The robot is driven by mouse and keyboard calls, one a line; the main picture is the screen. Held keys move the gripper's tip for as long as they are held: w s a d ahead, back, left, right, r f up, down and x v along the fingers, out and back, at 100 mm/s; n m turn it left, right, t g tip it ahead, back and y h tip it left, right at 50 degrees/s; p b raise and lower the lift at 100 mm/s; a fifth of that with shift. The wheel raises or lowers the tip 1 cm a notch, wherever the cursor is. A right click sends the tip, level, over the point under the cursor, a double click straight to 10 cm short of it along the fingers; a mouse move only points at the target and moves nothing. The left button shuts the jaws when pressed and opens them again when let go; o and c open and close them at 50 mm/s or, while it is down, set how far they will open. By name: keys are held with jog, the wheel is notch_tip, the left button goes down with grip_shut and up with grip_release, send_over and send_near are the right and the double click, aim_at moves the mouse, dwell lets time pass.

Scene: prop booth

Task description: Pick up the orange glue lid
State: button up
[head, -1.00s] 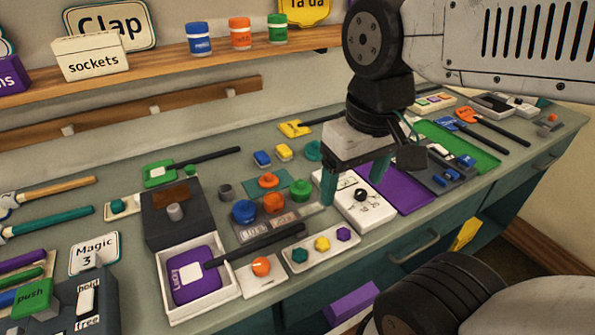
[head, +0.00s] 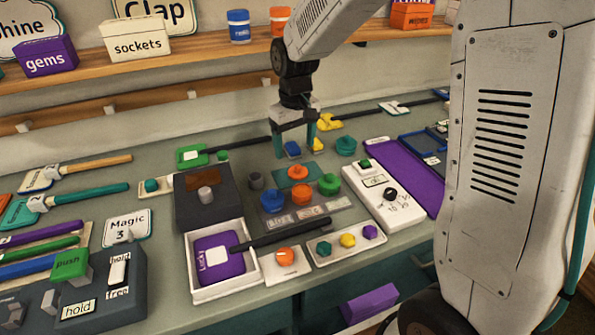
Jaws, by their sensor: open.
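My gripper (head: 295,153) is open and empty, fingers pointing down. In the picture its fingertips are just above an orange round lid (head: 298,173) on a teal square mat (head: 276,180). A second orange round piece (head: 303,195) sits just in front, between a blue knobbed piece (head: 272,201) and a green one (head: 329,184), at a grey labelled tray (head: 283,226). I cannot read which orange piece is the glue lid. The fingers frame a small blue block (head: 292,149), with a yellow block (head: 317,145) beside the right finger; I see no contact.
An orange knob (head: 287,255) sits on a white plate in front. A white dial panel (head: 387,212) lies right. The wooden shelf (head: 190,52) is behind.

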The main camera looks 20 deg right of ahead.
aim_at(298, 165)
jog(key=f, duration=0.7)
jog(key=shift+d+f, duration=0.15)
jog(key=shift+d, duration=0.25)
jog(key=shift+c, duration=0.3)
jog(key=c, duration=1)
